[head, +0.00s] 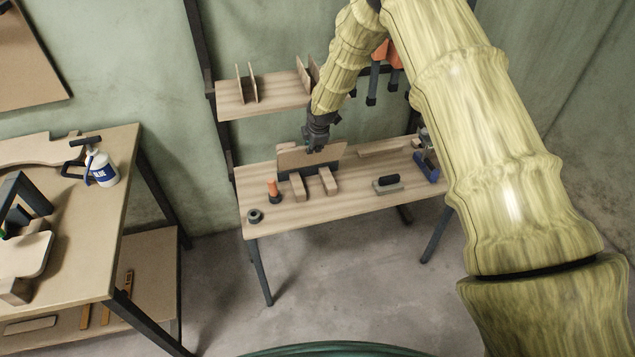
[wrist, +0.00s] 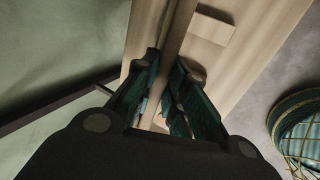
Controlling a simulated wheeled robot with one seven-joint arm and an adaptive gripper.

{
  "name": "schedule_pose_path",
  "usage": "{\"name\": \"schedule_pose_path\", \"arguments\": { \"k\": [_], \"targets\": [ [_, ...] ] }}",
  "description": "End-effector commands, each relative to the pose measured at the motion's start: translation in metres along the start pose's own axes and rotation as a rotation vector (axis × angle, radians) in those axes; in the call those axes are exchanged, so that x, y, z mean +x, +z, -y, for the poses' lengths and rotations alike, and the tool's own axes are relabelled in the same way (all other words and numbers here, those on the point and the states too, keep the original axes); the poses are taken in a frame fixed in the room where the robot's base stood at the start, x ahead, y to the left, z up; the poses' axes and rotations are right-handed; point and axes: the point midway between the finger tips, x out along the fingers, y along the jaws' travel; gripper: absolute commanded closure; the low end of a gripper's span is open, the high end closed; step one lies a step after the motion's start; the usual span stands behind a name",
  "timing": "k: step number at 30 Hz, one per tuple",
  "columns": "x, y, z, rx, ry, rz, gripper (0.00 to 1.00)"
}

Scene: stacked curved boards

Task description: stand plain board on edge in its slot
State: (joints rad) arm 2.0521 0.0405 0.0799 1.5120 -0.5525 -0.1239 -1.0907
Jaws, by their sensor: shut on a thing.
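The plain board (head: 297,159) is a flat tan panel held on edge over the wooden bench, near its back left. My gripper (head: 317,144) comes down from above and is shut on its top edge. In the wrist view the board (wrist: 178,35) is a narrow brown strip running between my two fingers (wrist: 165,90). Two short wooden blocks (head: 298,186) (head: 328,181) lie side by side in front of the board. A dark band shows along the board's lower edge. I cannot tell whether the board touches the bench or sits in a slot.
An orange-topped bottle (head: 273,190) and a dark ring (head: 255,215) stand left of the board. A dark-handled block (head: 387,183) and a blue tool (head: 427,167) lie to the right. A shelf (head: 275,101) with thin upright boards is above. The bench's front strip (head: 330,206) is mostly clear.

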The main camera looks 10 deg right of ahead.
Motion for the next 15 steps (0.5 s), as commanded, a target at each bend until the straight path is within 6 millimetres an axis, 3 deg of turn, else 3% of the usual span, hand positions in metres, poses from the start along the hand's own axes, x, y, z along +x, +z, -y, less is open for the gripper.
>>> {"name": "schedule_pose_path", "arguments": {
  "k": [15],
  "targets": [
    [-0.0048,-0.0005,-0.0030,0.001,-0.061,-0.001,1.00]
  ]
}}
